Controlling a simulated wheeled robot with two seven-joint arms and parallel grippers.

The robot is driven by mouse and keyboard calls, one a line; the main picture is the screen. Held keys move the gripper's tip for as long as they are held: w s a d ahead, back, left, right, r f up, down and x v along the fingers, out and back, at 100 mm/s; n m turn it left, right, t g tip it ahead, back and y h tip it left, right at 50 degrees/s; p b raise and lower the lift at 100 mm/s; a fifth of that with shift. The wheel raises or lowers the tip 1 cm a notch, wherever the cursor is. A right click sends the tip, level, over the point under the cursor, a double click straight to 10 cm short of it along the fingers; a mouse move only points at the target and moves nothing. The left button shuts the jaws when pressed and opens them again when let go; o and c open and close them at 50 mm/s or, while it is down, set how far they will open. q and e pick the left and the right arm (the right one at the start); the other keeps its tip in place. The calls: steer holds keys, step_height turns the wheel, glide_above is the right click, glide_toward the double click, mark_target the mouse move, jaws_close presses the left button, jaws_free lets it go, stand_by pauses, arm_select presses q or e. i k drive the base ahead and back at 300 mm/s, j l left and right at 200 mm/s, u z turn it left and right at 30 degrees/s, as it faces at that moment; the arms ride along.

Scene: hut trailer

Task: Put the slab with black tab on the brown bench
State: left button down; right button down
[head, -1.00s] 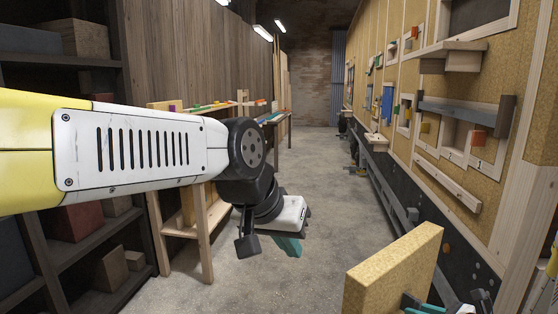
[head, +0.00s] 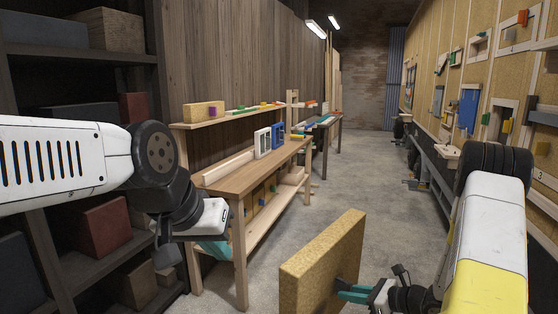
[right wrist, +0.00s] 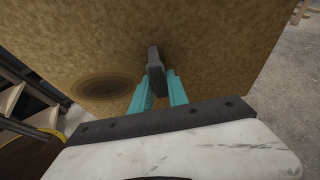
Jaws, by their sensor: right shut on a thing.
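The slab (head: 322,262) is a thick yellow-brown particle board, held upright in the air at the lower middle of the head view. Its black tab (right wrist: 155,69) shows in the right wrist view between teal fingers. My right gripper (head: 345,288) is shut on that tab; the slab (right wrist: 220,40) fills most of the wrist view. The brown bench (head: 250,170) stands ahead and left of the slab, apart from it. My left gripper (head: 212,248) hangs near the bench's front left end, empty as far as I see; its teal fingers are partly hidden, so its opening is unclear.
On the bench are a pale wooden bar (head: 228,166), a white frame (head: 263,142) and a blue frame (head: 278,135). The bench's near front top is bare. Dark shelves (head: 80,60) with boxes stand at left. A board wall (head: 460,80) runs along the right. The floor between is clear.

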mark_target(239, 176)
steer(key=i+j, duration=0.15)
steer(key=i, duration=0.3)
steer(key=i+j, duration=0.15)
steer(key=i, duration=0.35)
steer(key=i+j, duration=0.15)
steer(key=i, duration=0.3)
steer(key=i+j, duration=0.15)
steer(key=i, duration=0.35)
